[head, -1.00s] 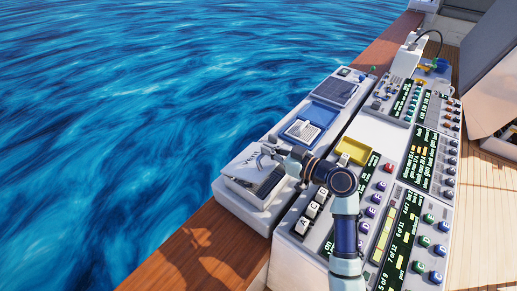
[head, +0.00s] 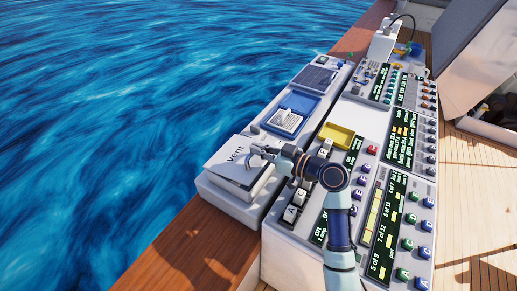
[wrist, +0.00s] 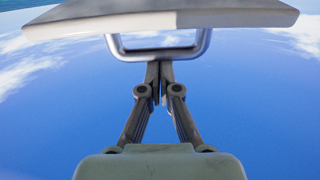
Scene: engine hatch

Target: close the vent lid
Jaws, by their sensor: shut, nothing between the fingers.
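The vent lid (head: 232,161) is a pale plate marked "vent" on the near white box at the left of the console. It lies over the box top at a slight tilt; I cannot tell whether it sits flush. In the wrist view the lid (wrist: 160,14) spans the top, with its metal loop handle (wrist: 199,46) below it. My gripper (head: 259,151) is at the lid's right side by the handle. In the wrist view my gripper (wrist: 159,70) is shut and empty, its fingertips overlapping the handle bar; contact is unclear.
A blue-framed panel with a white switch (head: 287,120) and a dark solar-like panel (head: 314,78) lie behind the vent. A yellow tray (head: 337,136) and button consoles (head: 388,215) stand to the right. A wooden rail (head: 190,250) and open water border the left.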

